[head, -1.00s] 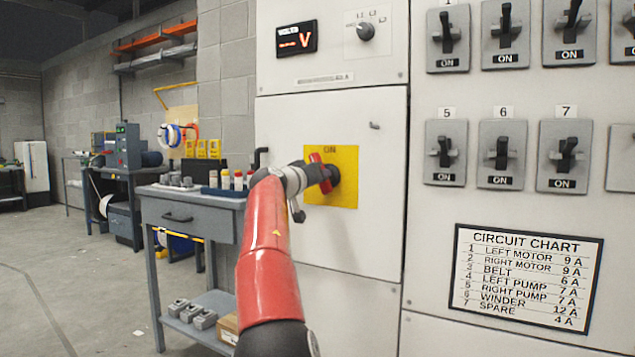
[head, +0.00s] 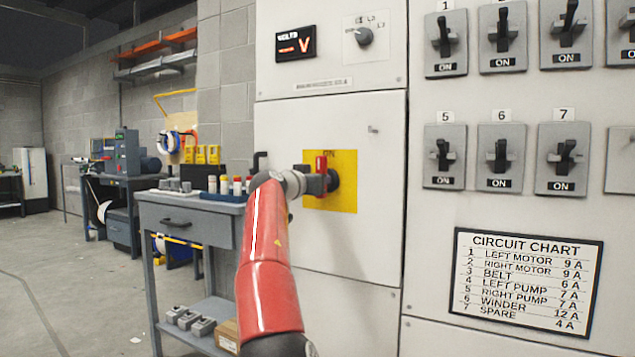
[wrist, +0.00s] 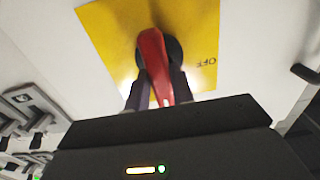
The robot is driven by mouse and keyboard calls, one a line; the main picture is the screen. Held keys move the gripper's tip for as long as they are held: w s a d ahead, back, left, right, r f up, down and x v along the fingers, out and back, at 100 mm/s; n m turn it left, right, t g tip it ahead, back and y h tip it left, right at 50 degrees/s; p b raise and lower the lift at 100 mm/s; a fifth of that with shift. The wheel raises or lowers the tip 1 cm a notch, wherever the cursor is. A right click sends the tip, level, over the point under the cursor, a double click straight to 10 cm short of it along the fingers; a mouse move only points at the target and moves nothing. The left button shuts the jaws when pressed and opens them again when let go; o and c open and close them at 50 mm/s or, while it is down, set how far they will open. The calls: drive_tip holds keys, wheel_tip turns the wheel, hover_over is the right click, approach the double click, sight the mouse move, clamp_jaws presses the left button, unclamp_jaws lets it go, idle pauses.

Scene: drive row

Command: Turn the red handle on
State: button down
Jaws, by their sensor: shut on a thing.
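The red handle (head: 321,164) sits on a yellow plate (head: 345,199) on the grey cabinet door. In the head view it stands upright, with its top by the "ON" label. My gripper (head: 318,182) reaches it from the left and covers its lower part. In the wrist view the red handle (wrist: 153,60) lies between the two dark fingers of my gripper (wrist: 157,92), which are shut on it. The yellow plate (wrist: 103,25) shows an "OFF" label to the right of the handle in that view.
A panel of breaker switches, several marked "ON" (head: 497,183), and a circuit chart (head: 527,280) are on the right. A volts display (head: 296,41) and a selector knob (head: 364,36) are above the door. A workbench (head: 185,219) with bottles stands left.

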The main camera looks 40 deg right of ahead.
drive_tip(key=c, duration=1.2)
unclamp_jaws()
drive_tip(key=b+v, duration=0.4)
drive_tip(key=v, duration=0.3)
drive_tip(key=shift+s+a, duration=0.15)
drive_tip(key=shift+a, duration=0.2)
